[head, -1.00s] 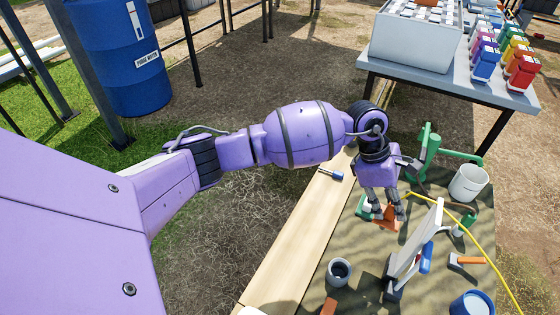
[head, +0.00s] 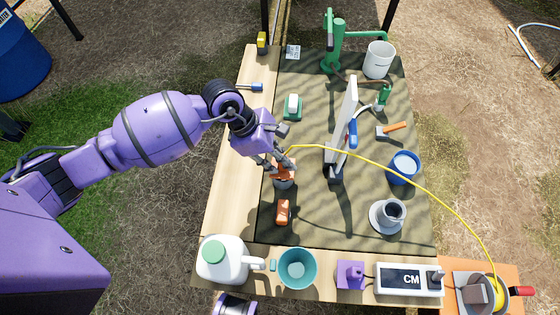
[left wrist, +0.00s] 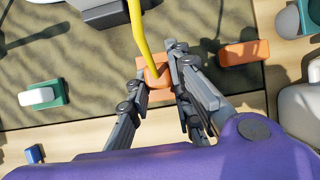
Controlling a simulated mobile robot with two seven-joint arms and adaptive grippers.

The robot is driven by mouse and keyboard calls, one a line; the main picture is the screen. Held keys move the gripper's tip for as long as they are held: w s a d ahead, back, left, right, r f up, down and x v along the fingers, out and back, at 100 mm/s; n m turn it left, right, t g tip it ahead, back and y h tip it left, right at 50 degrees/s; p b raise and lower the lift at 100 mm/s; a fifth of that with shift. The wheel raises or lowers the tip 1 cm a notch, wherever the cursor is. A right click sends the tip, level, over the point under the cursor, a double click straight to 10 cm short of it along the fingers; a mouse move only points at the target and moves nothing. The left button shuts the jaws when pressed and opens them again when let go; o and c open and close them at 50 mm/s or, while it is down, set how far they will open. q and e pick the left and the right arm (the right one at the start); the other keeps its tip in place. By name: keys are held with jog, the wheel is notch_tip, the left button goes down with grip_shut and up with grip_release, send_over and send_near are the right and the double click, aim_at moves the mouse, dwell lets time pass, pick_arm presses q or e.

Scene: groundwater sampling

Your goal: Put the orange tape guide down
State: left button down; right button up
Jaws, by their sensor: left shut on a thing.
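The orange tape guide (head: 284,171) is between the fingers of my left gripper (head: 283,163), which is shut on it. It also shows in the left wrist view (left wrist: 156,74), with the yellow tape (left wrist: 138,35) running to it. The yellow tape (head: 410,177) arcs to a reel (head: 478,295) at lower right. My right gripper is not in view.
An orange block (head: 283,212) lies just below the guide on the dark mat (head: 330,225). A tilted white board (head: 343,108) stands to the right. A green-and-white item (head: 292,107) lies above. A jug (head: 218,262) and teal bowl (head: 297,266) line the front edge.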

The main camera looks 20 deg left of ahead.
pick_arm(q)
notch_tip(320, 180, down, 2)
jog(key=shift+f, duration=0.15)
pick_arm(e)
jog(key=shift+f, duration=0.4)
pick_arm(q)
jog(key=c, duration=1.6)
grip_release()
jog(key=p+v, duration=0.2)
jog(key=v, duration=1)
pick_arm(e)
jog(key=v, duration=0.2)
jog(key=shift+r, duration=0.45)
